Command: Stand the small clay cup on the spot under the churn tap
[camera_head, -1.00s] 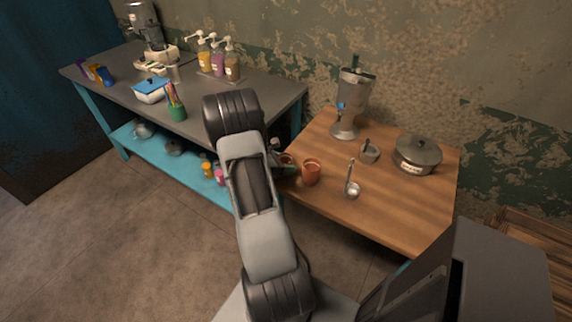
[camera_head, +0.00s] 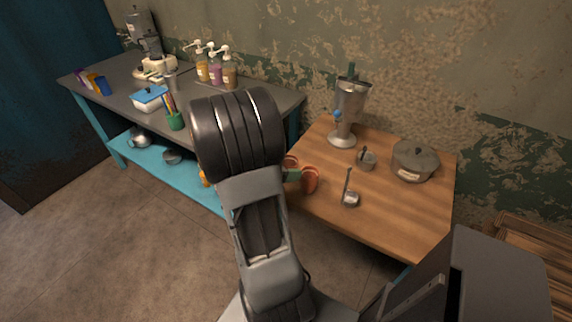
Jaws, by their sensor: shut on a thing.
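A reddish clay cup (camera_head: 310,181) is at the left part of the wooden table, tilted, with my gripper (camera_head: 294,175) shut on it from the left. My arm hides most of the gripper, and only a greenish finger part shows. A second clay cup (camera_head: 290,161) stands just behind, partly hidden by my arm. The metal churn (camera_head: 351,100) stands at the back of the table on a round foot, with a blue tap (camera_head: 337,115) on its left side. No separate mark under the tap can be made out.
On the wooden table (camera_head: 400,220) are a ladle (camera_head: 350,198), a small grey pot (camera_head: 366,160) and a lidded pot (camera_head: 414,162). The grey counter (camera_head: 120,95) at left holds pump bottles (camera_head: 215,70) and a blue-lidded box (camera_head: 149,97). The table front is clear.

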